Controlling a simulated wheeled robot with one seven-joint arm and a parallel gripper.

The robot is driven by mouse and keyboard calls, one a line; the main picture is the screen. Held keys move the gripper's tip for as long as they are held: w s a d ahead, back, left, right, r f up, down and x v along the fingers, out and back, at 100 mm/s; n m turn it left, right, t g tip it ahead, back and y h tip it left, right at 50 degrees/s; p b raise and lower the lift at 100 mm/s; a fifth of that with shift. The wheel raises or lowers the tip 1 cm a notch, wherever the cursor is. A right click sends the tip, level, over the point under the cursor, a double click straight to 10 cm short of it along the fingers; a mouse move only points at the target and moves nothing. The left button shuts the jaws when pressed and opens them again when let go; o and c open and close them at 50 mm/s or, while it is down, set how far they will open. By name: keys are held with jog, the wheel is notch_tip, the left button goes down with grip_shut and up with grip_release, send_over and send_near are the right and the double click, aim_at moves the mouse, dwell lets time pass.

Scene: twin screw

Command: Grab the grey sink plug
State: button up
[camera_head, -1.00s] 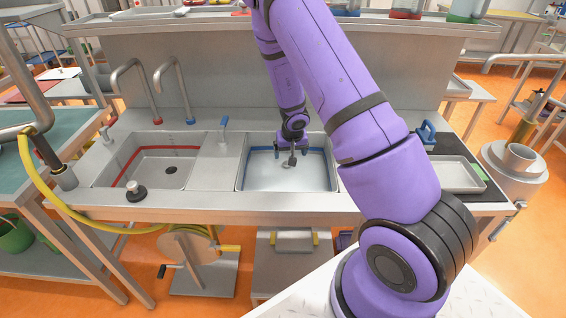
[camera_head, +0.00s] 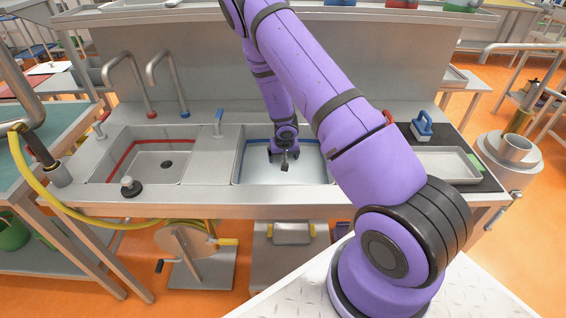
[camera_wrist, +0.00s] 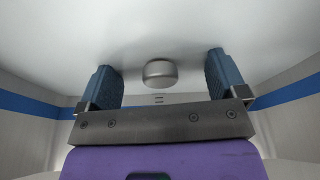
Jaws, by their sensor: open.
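The grey sink plug shows in the wrist view as a short grey metal knob (camera_wrist: 160,73) on the pale basin floor. It sits between my two blue finger pads, with a visible gap on each side. My gripper (camera_wrist: 160,64) is open and empty. In the head view my gripper (camera_head: 284,156) hangs inside the right-hand sink (camera_head: 314,172), which has a blue band round its wall. There the plug cannot be told clearly from my gripper.
A red-banded sink (camera_head: 120,170) is at left, with a dark stopper with a light knob (camera_head: 131,187) on its front rim. Two taps stand behind it. The basin walls (camera_wrist: 292,105) surround my gripper. A tray (camera_head: 445,163) and blue brush (camera_head: 422,125) lie at right.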

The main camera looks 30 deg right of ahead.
jog(key=shift+x, duration=0.9)
jog(key=shift+s, duration=0.1)
jog(key=c, duration=1)
jog(key=shift+r, duration=0.15)
